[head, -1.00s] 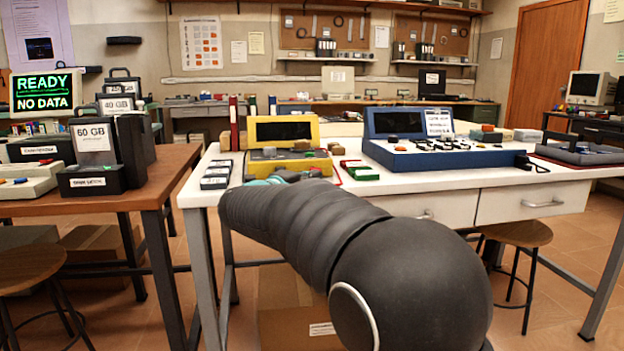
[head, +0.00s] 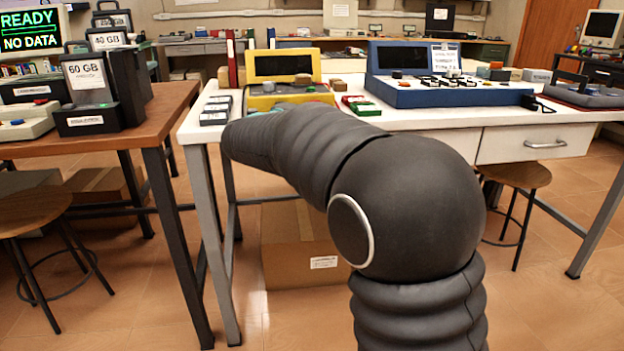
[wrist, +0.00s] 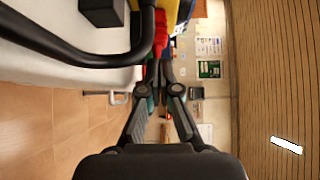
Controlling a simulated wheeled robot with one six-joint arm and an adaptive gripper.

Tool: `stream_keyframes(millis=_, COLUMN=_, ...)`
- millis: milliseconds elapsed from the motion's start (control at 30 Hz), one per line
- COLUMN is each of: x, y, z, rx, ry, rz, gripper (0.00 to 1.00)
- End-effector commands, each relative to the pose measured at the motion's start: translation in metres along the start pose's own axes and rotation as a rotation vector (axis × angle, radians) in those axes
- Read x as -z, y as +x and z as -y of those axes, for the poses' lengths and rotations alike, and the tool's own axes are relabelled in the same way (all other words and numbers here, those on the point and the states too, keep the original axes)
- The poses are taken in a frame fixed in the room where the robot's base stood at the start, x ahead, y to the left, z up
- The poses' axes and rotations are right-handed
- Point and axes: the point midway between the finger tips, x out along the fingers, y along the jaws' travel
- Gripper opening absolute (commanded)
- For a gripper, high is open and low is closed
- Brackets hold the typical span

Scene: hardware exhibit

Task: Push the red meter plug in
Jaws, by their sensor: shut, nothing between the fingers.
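A yellow meter-like unit (head: 284,72) with a dark screen stands on the white table, behind the end of my arm in the head view. Its yellow side also shows at the top of the wrist view (wrist: 171,12). A red piece (wrist: 157,47) lies just beyond my fingertips in the wrist view; I cannot tell whether it is the meter plug or whether the fingers touch it. My gripper (wrist: 160,76) is shut and empty, pointing toward the yellow unit. In the head view my arm hides most of the gripper and the unit's lower front.
A blue console (head: 425,92) stands to the right on the white table (head: 420,118), with small red and green blocks (head: 361,106) between. Grey-black modules (head: 216,108) lie left. A thick black curved bar (wrist: 85,57) crosses the wrist view's upper left. A brown table (head: 150,120) stands further left.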

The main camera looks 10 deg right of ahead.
Motion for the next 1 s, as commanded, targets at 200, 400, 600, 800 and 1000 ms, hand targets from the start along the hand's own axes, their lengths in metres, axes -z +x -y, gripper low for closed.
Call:
stream_keyframes(millis=200, x=0.025, y=-0.031, z=0.001, rx=0.000, ry=0.003, rz=0.006, gripper=0.00)
stream_keyframes(millis=400, x=0.030, y=-0.065, z=0.000, rx=0.000, ry=0.001, rz=0.008, gripper=0.00)
stream_keyframes(millis=600, x=0.031, y=-0.097, z=0.000, rx=0.000, ry=0.001, rz=0.004, gripper=0.00)
stream_keyframes(millis=800, x=0.032, y=-0.127, z=0.000, rx=-0.001, ry=0.002, rz=0.003, gripper=0.00)
stream_keyframes(millis=1000, x=0.031, y=-0.128, z=0.016, rx=0.025, ry=-0.018, rz=0.078, gripper=0.00)
